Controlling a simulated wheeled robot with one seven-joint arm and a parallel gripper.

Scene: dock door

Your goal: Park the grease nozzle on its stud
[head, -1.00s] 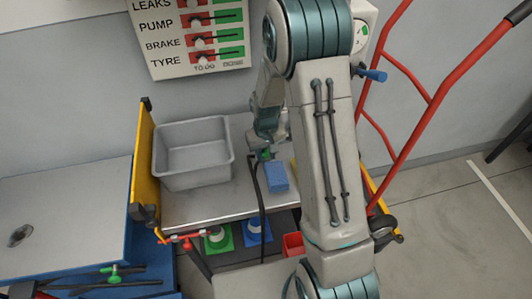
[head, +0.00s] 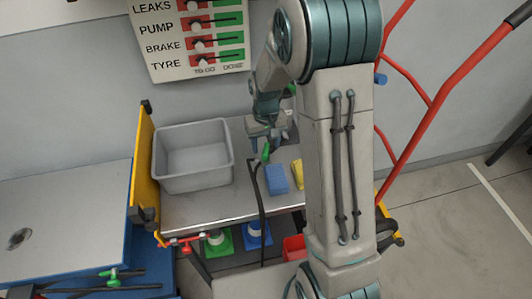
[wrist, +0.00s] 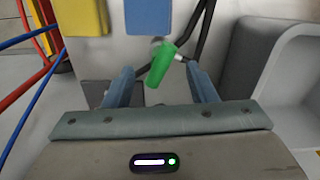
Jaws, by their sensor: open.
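The green grease nozzle (head: 266,152), with a black hose running down from it, is at the cart top beside the blue block. In the wrist view the green nozzle (wrist: 164,66) is tilted between my two fingers, with a gap on each side. My gripper (head: 264,141) is open and just behind the nozzle in the head view; its spread fingers (wrist: 160,73) also show in the wrist view. A small grey round part (wrist: 157,41) shows by the nozzle's far end, but I cannot tell if it is the stud or whether the nozzle sits on it.
A grey bin (head: 193,155) stands left on the metal cart top (head: 205,208). A blue block (head: 277,179) and a yellow block (head: 297,173) lie right of the hose. A red hand-truck frame (head: 430,92) rises at right. A blue-sided bench (head: 60,215) is at left.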

